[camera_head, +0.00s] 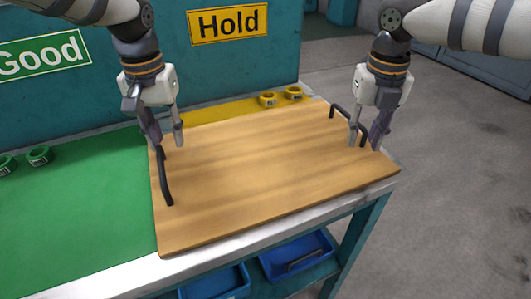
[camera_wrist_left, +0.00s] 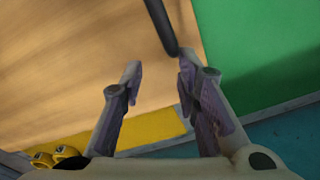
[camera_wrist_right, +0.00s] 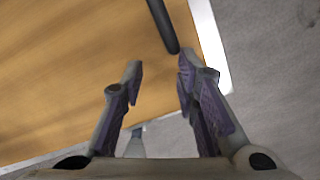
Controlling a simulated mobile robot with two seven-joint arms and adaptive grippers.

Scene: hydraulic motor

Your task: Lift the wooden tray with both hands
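The wooden tray (camera_head: 260,175) lies flat on the workbench, with a dark handle along each side. The left handle (camera_head: 165,182) runs along the tray's left edge; it shows in the left wrist view (camera_wrist_left: 161,24). The right handle (camera_head: 340,113) is on the right edge and shows in the right wrist view (camera_wrist_right: 162,25). My left gripper (camera_head: 168,142) is open and empty, near the far end of the left handle. My right gripper (camera_head: 364,143) is open and empty, near the right handle, partly covering it in the head view. Whether either gripper touches a handle I cannot tell.
The bench has a green area (camera_head: 75,225) at left and a yellow strip (camera_head: 225,111) behind the tray. Yellow rings (camera_head: 268,99) and green rings (camera_head: 39,155) lie there. Blue bins (camera_head: 297,257) sit below. A teal panel with signs stands behind; grey floor is right.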

